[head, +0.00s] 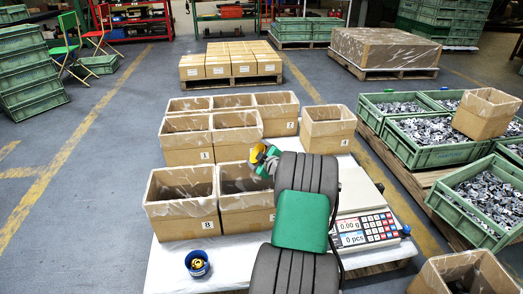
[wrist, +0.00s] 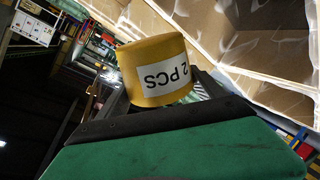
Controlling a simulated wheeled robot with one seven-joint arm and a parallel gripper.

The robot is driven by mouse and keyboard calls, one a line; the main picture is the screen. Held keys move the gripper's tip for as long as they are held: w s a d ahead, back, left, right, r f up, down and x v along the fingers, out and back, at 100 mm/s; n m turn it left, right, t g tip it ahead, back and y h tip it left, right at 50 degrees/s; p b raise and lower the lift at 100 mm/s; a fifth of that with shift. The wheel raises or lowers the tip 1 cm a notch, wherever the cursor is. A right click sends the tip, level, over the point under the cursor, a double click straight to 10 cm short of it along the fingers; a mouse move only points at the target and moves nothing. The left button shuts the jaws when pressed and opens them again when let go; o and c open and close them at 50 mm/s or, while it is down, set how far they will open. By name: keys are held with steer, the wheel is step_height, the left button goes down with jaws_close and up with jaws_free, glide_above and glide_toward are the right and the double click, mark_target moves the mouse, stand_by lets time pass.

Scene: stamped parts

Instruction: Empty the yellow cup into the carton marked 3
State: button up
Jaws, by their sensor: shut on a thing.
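The yellow cup (wrist: 157,72) is in my gripper (wrist: 150,105); its label "2 PCS" appears upside down in the wrist view. In the head view, the yellow cup (head: 257,153) shows small at the end of my arm, above the group of open cartons. Its opening and contents are hidden. The front right carton (head: 240,222) and the separate right carton (head: 325,146) have labels too small to read. I cannot make out a 3.
A blue cup (head: 197,263) with small brass-coloured parts stands at the white table's (head: 165,270) front. A counting scale (head: 365,228) reads 0.00 g and 0 pcs, right of my arm. Green crates (head: 440,152) of metal parts stand on pallets at the right.

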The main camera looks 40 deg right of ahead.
steer(key=n+p, duration=0.1)
steer(key=a+g+p, duration=0.1)
steer(key=shift+w+n+h+p, duration=0.3)
steer(key=shift+n, duration=0.1)
steer(key=a+f+n+g+h+b, duration=0.1)
steer(key=n, duration=0.2)
steer(key=w+a+f+n+g+h+b, duration=0.1)
steer(key=n+h, duration=0.1)
steer(key=n, duration=0.1)
steer(key=w+a+f+n+g+h+b, duration=0.1)
steer(key=n+h, duration=0.1)
steer(key=shift+w+a+f+n, duration=0.1)
steer(key=shift+w+a+n, duration=0.2)
steer(key=shift+n, duration=0.1)
stand_by(0.5)
